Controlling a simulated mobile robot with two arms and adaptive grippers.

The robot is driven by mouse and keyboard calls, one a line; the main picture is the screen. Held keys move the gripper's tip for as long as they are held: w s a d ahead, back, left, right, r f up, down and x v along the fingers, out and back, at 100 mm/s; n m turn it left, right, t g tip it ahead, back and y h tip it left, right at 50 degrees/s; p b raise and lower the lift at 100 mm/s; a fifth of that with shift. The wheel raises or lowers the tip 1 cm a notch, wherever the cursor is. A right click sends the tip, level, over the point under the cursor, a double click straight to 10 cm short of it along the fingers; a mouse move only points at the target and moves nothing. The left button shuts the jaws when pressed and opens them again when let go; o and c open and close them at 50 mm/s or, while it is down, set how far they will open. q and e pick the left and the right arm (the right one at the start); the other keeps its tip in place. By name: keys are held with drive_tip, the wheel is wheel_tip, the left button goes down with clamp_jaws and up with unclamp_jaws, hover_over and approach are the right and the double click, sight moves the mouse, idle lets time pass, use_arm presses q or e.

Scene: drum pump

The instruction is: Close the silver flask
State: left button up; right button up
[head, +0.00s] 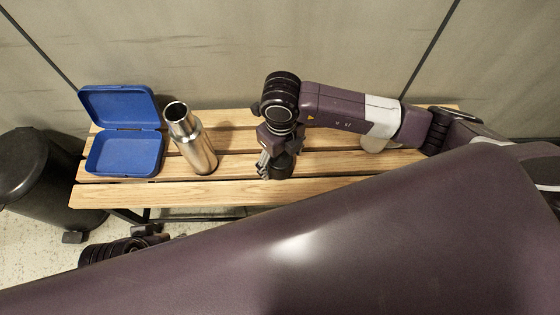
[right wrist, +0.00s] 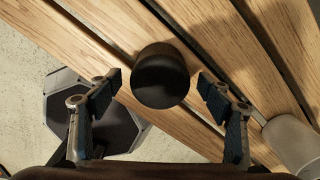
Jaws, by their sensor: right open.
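The silver flask (head: 192,142) stands on the wooden bench, left of my right gripper, and its top shows no cap. In the right wrist view a round black cap (right wrist: 160,76) is on the bench slats between the fingers of my right gripper (right wrist: 160,86). The fingers are apart, with a gap on each side of the cap. In the head view my right gripper (head: 273,166) points down at the bench and largely hides the cap. Part of my left gripper (head: 145,237) shows low at the left, below the bench edge; its fingers are not clear.
An open blue lunch box (head: 124,152) sits left of the flask on the bench (head: 230,190). A black bin (head: 38,180) stands at the bench's left end. A pale object (head: 380,143) is partly hidden behind my right arm. The wall (head: 230,50) rises behind the bench.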

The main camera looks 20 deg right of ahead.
drive_tip(key=shift+f, duration=0.2)
drive_tip(key=c, duration=1.2)
drive_tip(key=shift+r, duration=0.1)
